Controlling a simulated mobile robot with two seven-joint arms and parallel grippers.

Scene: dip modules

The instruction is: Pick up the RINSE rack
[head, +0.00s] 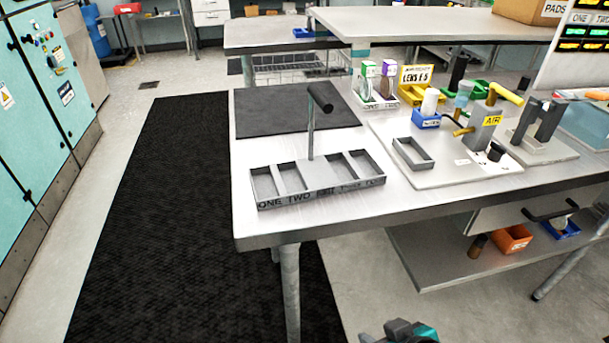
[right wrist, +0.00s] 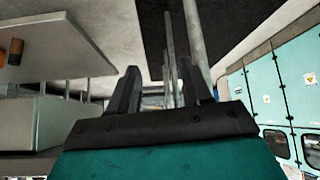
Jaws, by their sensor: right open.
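A grey rack (head: 318,180) with several open, empty-looking compartments stands upright on the near left part of the metal table. A thin post rises from its middle to a black crossbar handle (head: 320,97). Its front label reads ONE, TWO and further words too small to read surely; I cannot make out RINSE. My right gripper (head: 398,333) shows only partly at the bottom edge of the head view, low and in front of the table, well apart from the rack. In the right wrist view its two dark fingers (right wrist: 158,88) stand apart with nothing held. My left gripper is out of view.
A dark mat (head: 275,112) lies behind the rack. A grey base plate (head: 435,170) with an empty tray and AIR fixture (head: 483,125) stands to the right. A lower shelf (head: 440,262) holds an orange bin (head: 513,240). Teal cabinets (head: 40,90) line the left.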

